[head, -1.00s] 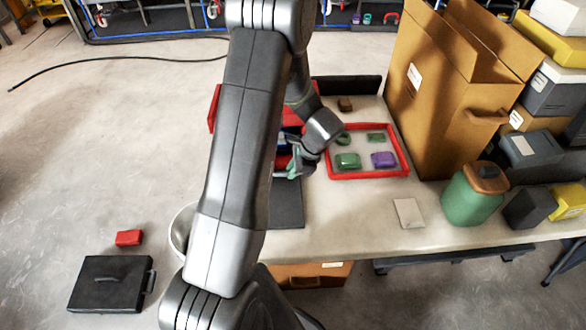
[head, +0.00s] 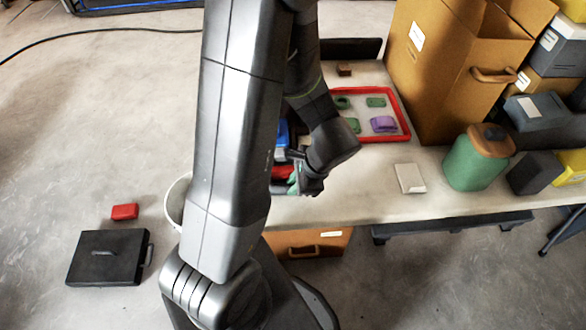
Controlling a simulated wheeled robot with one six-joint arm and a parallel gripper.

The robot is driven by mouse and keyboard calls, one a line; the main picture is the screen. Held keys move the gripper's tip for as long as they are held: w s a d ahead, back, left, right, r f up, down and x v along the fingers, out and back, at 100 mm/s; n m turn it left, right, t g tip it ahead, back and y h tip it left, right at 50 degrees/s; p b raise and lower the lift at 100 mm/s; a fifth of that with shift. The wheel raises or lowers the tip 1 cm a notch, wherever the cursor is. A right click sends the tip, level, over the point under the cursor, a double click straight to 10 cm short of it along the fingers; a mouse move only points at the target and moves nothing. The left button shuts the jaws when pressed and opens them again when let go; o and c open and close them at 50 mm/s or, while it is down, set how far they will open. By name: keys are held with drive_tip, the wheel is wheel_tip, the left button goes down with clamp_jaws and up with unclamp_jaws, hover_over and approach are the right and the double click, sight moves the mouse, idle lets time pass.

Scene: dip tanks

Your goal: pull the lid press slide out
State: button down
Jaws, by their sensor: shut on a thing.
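The lid press is mostly hidden behind my arm. A blue part (head: 282,133) and a red part (head: 283,172) show at the arm's right edge, over the table, and probably belong to it. My gripper (head: 300,186) is low by the table's front edge, right beside the red part. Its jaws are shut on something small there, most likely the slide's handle. The grip itself is hidden by the wrist and the fingers. How far the slide stands out cannot be seen.
A red-rimmed tray (head: 407,124) with green and purple pieces lies behind the wrist. A black case (head: 108,258) and red block (head: 125,212) lie on the floor.

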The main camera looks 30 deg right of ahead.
drive_tip(key=shift+s+a, duration=0.25)
drive_tip(key=shift+s, duration=0.2)
drive_tip(key=shift+s+a, duration=0.2)
drive_tip(key=shift+s, duration=0.25)
drive_tip(key=c, duration=1.4)
unclamp_jaws()
drive_tip(key=shift+o, duration=0.2)
drive_tip(key=shift+r, duration=0.1)
drive_tip(key=p+v, duration=0.1)
drive_tip(key=v, duration=1.2)
drive_tip(key=shift+s+r, duration=0.15)
drive_tip(key=shift+r, duration=0.15)
drive_tip(key=b+x, duration=0.1)
drive_tip(key=x, duration=1.3)
drive_tip(key=shift+d, duration=0.15)
